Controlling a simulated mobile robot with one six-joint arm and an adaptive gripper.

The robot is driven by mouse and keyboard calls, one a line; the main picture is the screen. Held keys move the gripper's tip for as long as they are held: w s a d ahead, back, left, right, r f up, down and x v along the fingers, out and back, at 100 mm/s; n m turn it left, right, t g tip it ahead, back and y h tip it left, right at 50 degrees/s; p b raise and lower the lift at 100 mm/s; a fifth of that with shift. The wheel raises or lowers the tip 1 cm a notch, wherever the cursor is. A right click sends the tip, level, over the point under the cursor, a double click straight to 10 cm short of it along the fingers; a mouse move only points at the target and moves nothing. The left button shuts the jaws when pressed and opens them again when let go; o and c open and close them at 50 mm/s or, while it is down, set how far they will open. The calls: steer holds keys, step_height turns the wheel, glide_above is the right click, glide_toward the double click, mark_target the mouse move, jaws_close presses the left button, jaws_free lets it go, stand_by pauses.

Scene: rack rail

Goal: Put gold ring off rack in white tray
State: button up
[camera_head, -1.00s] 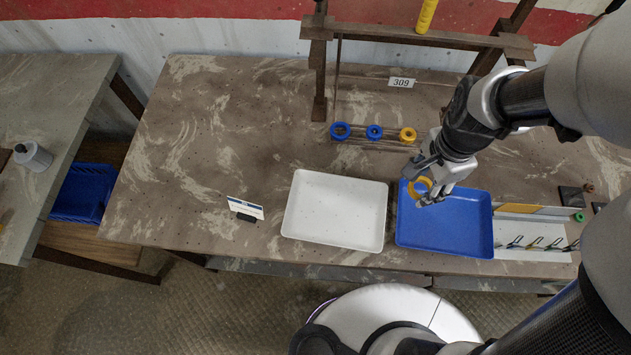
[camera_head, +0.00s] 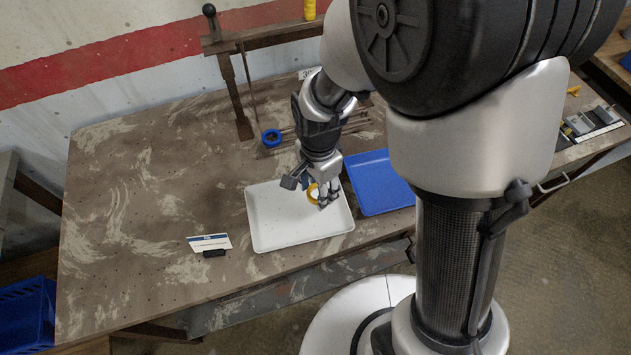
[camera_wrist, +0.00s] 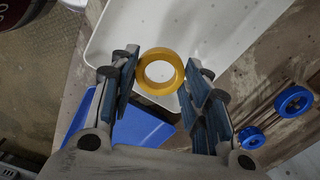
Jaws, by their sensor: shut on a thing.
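In the wrist view the gold ring (camera_wrist: 160,72) sits between the two blue-padded fingertips. The gripper and ring are over the right part of the white tray (camera_head: 275,237), whose pale floor shows through the ring in the wrist view. The ring appears held above the tray floor; the exact gap is unclear. The rack (camera_head: 280,150) stands behind the tray, partly hidden by my arm, with a blue ring (camera_head: 271,138) at its left end.
A blue tray (camera_head: 375,180) lies right of the white tray. Two blue rings (camera_wrist: 294,101) (camera_wrist: 250,138) show at the right of the wrist view. The left of the table is clear.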

steer(key=shift+f+b, duration=0.95)
steer(key=shift+f, duration=2.35)
steer(key=shift+f, duration=0.2)
steer(key=o, duration=1)
steer(key=shift+o, duration=0.2)
steer(key=shift+r, duration=0.15)
